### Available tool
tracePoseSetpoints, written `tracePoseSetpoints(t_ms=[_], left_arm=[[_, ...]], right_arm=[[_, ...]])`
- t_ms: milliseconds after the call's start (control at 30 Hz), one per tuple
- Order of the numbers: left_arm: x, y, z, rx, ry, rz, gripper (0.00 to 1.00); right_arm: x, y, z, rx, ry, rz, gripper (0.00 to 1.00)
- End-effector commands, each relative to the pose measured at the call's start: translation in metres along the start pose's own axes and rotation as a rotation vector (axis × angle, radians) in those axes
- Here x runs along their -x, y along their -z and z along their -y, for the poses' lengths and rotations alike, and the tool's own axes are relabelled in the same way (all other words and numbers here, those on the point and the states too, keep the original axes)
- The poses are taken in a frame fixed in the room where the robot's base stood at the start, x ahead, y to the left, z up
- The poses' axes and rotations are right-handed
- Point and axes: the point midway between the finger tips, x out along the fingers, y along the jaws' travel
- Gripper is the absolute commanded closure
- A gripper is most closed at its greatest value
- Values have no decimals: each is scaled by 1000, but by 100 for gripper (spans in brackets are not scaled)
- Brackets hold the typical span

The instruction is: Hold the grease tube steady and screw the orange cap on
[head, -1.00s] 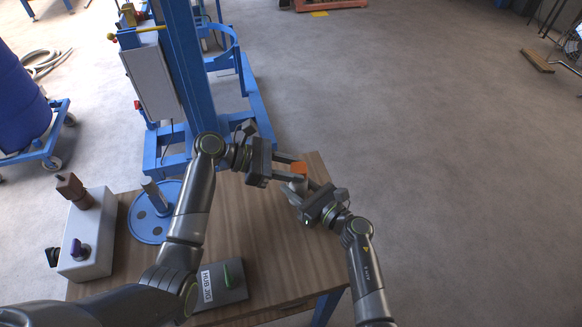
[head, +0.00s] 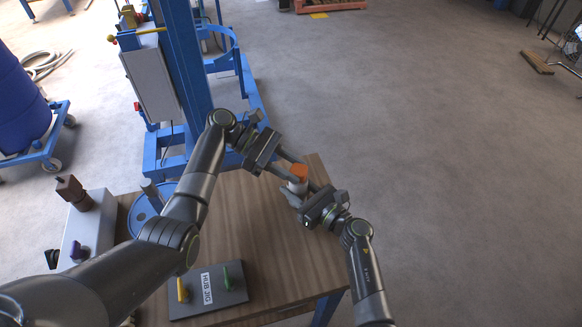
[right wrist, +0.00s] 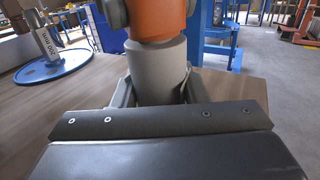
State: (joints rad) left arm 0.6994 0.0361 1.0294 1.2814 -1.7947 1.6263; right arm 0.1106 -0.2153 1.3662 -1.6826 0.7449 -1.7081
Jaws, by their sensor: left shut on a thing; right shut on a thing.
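The grease tube (head: 296,188) is a pale grey cylinder standing upright near the right edge of the wooden table. It also shows in the right wrist view (right wrist: 157,72). The orange cap (head: 299,170) sits at the top of the tube; it shows in the right wrist view too (right wrist: 155,18). My right gripper (head: 301,196) is shut around the tube's body from the front right. My left gripper (head: 297,174) is shut on the orange cap from the back left. The fingers partly hide the cap and tube, and the thread is not visible.
A hub jig plate (head: 209,290) with a yellow and a green piece lies at the table's front. A grey box (head: 88,232) with a purple knob and a blue disc (head: 146,215) are at the left. The blue mixer frame (head: 183,60) stands behind. The table's middle (head: 255,230) is clear.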

Motion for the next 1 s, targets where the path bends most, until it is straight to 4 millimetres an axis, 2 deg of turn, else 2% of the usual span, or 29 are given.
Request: tracePoseSetpoints(t_ms=[233,567,600,733,767,1000], left_arm=[[0,-2,-3,-51,117,2,85],[0,-2,-3,-60,135,3,85],[0,-2,-3,-60,135,4,60],[0,-2,-3,-59,135,3,43],[0,-2,-3,-59,135,3,40],[0,-1,-3,-57,134,1,40]], right_arm=[[0,1,0,0,-1,-3,82],[0,2,0,0,-1,-3,82],[0,2,0,0,-1,-3,82],[0,2,0,-1,-1,-3,82],[0,2,0,-1,-1,-3,82],[0,1,0,-1,-1,-3,82]])
